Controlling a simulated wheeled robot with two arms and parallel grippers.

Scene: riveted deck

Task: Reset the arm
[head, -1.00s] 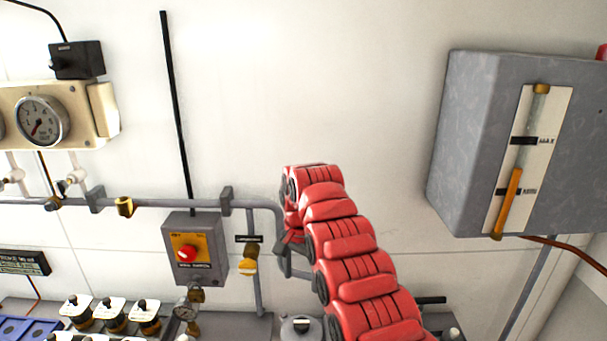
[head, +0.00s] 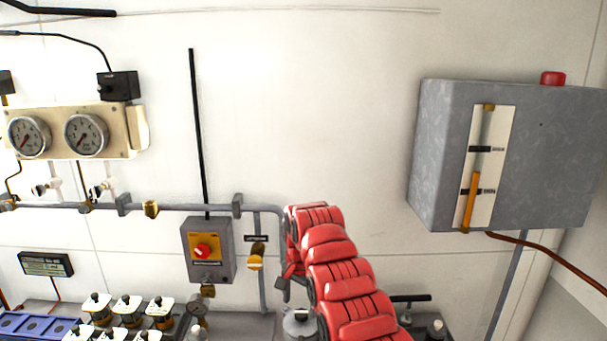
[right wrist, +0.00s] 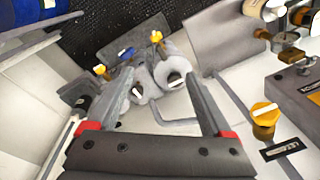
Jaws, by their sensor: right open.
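My right arm (head: 345,285) is red and segmented. In the head view it rises from the bottom edge, right of the middle, and folds over at its top in front of the white wall. My right gripper (head: 283,288) hangs at the arm's far end, mostly hidden behind the arm. In the right wrist view my right gripper (right wrist: 157,75) has its two grey fingers wide apart. Nothing is held between them. Rounded grey fittings (right wrist: 160,78) show beyond the fingertips. My left arm and gripper are not in view.
A grey switch box with a red knob (head: 208,250) and a yellow-handled valve (head: 256,258) are left of the arm. A large grey cabinet (head: 560,160) juts out at right. Gauges (head: 86,135) and capped jars (head: 127,308) are at left. The upper middle wall is clear.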

